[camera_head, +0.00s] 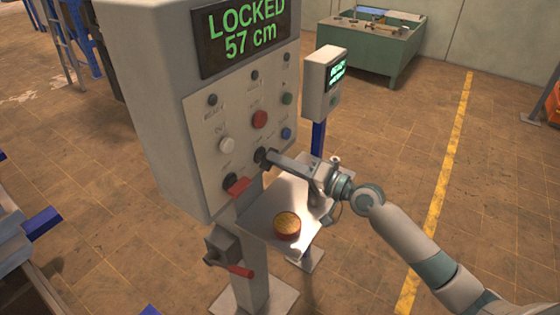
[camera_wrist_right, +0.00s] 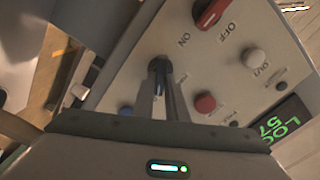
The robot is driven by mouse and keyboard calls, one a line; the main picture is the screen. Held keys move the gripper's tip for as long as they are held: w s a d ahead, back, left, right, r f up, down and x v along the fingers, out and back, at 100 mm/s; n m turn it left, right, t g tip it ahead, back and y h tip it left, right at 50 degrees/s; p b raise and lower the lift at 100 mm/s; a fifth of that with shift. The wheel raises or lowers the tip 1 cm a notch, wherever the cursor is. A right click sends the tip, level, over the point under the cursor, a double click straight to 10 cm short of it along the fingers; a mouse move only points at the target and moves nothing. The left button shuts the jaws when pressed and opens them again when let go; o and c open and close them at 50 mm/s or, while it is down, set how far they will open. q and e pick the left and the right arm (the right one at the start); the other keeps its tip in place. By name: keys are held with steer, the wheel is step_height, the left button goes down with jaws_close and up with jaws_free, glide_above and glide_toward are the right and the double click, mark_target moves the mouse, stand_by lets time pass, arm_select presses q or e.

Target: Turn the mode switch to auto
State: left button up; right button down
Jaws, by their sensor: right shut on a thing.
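The grey control box has a pale panel (camera_head: 212,152) with buttons and two rotary switches. The mode switch, a black knob (camera_head: 262,155), is low on the panel, right of a red-handled ON/OFF switch (camera_head: 237,186). My right gripper (camera_head: 269,158) comes in from the right and is shut on this knob. In the right wrist view the narrow fingers (camera_wrist_right: 163,90) meet at the black knob (camera_wrist_right: 158,64) and partly hide it. The knob's pointer direction and its labels cannot be read. My left gripper is out of view.
The panel also holds white (camera_head: 226,145), red (camera_head: 259,119) and blue (camera_head: 286,133) buttons. The display (camera_head: 243,33) reads LOCKED 57 cm. A shelf (camera_head: 262,206) with a round orange-topped item (camera_head: 287,225) lies under my arm. A small screen box (camera_head: 325,82) stands behind.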

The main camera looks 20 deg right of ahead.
steer(key=c, duration=1.8)
jaws_free()
steer(key=shift+o, duration=0.2)
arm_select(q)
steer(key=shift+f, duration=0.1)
arm_select(e)
steer(key=shift+d, duration=0.1)
